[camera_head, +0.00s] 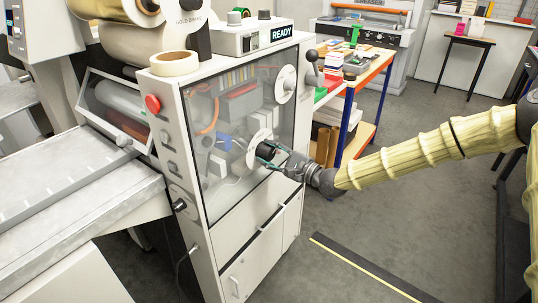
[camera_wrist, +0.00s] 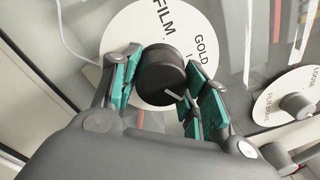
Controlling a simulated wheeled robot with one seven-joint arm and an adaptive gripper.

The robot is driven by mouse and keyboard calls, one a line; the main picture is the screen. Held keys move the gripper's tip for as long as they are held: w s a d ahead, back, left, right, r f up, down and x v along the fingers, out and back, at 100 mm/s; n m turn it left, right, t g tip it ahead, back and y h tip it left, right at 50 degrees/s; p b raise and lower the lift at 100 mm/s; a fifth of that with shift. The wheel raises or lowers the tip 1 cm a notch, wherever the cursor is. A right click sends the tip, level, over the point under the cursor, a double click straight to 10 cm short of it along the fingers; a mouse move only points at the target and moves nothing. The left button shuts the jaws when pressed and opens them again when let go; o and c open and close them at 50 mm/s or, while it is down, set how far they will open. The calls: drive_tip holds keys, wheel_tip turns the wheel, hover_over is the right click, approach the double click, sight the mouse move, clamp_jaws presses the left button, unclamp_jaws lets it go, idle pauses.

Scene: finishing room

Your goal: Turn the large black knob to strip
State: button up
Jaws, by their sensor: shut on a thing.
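The large black knob (camera_wrist: 158,70) sits in the middle of a white dial (camera_wrist: 128,32). The words "FILM" and "GOLD" show on the dial, and another label at its right is partly hidden. I cannot see the word "strip". A white pointer line on the knob points to the lower right in the wrist view. My gripper (camera_wrist: 165,88) is shut on the knob, with its green pads on either side.
A second dial (camera_wrist: 270,101) with a grey knob (camera_wrist: 297,105) is close at the right in the wrist view. The machine (camera_head: 245,243) has a red button (camera_head: 153,103) and a "READY" display (camera_head: 281,33). An orange-edged table (camera_head: 379,66) stands behind my arm. The floor at right is open.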

drive_tip(key=shift+w+d+r+m, duration=0.1)
drive_tip(key=shift+m, duration=0.2)
drive_tip(key=o, duration=1)
drive_tip(key=v, duration=1.2)
drive_tip(key=shift+f, duration=0.2)
